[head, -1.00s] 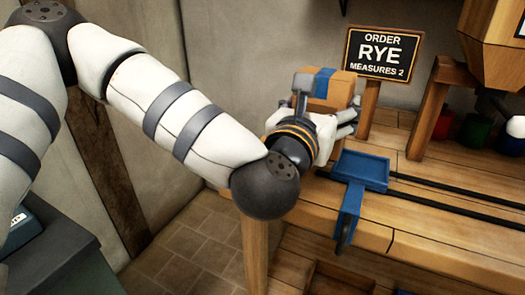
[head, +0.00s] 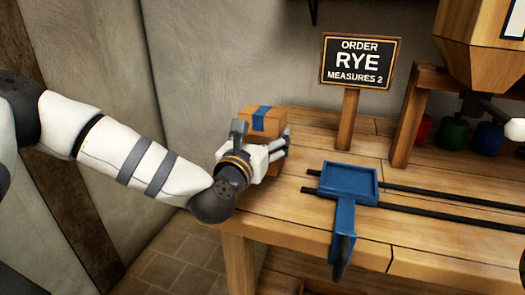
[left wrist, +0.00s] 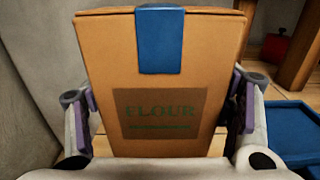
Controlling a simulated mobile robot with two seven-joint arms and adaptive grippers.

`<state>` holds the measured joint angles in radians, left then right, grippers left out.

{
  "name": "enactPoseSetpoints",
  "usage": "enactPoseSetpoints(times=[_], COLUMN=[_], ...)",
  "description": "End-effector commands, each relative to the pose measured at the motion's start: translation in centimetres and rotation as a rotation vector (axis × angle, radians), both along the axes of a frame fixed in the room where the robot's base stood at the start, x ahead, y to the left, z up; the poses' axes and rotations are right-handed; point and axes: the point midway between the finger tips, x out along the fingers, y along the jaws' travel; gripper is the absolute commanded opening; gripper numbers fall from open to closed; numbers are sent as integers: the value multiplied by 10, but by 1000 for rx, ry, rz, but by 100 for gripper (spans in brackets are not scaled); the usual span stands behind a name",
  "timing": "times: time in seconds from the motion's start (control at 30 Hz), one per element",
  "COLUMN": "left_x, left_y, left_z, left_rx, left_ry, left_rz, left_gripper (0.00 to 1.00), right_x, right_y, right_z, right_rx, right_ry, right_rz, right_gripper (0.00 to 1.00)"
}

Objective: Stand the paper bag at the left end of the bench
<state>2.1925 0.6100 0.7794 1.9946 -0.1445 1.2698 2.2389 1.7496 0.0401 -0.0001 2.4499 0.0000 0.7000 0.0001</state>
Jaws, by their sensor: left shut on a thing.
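The paper bag (head: 265,120) is a tan, boxy bag with a blue strip over its folded top. In the left wrist view the bag (left wrist: 165,75) fills the middle, upright, with a FLOUR label facing me. My left gripper (head: 268,152) is shut on it, with one finger on each side. The bag is at the left end of the wooden bench (head: 290,215). Its lower part is mostly hidden by the gripper, so I cannot tell whether its base touches the bench top.
An order sign (head: 360,62) reading RYE, MEASURES 2 stands behind and right of the bag. A blue tray (head: 347,182) on dark rails lies to the right. A wooden hopper (head: 478,45) and several coloured containers (head: 453,134) are farther right. The wall is close behind.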

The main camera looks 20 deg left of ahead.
Motion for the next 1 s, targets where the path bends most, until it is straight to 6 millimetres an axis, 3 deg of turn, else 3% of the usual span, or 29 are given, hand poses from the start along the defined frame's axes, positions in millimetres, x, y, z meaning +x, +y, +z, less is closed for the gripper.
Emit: enactPoseSetpoints(times=[0.23,0.63,0.67,0.7,0.73,1.0], left_x=[7,7,7,7,6,7], left_y=[4,4,4,4,4,4], left_z=[-36,-42,-42,-41,-41,-41], left_rx=[2,0,0,0,1,1], left_ry=[0,-5,-3,-4,-4,-4], left_rz=[-1,0,0,0,0,0], left_gripper=[32,32,81,90,95,95], right_x=[-5,-8,-7,-7,-7,-7], right_y=[0,0,0,0,0,0], right_z=[-6,-8,-7,-7,-7,-7], right_rx=[0,0,0,0,0,0], right_ry=[19,28,26,25,25,25], right_rz=[0,1,1,1,1,1], right_gripper=[40,40,40,40,40,40])
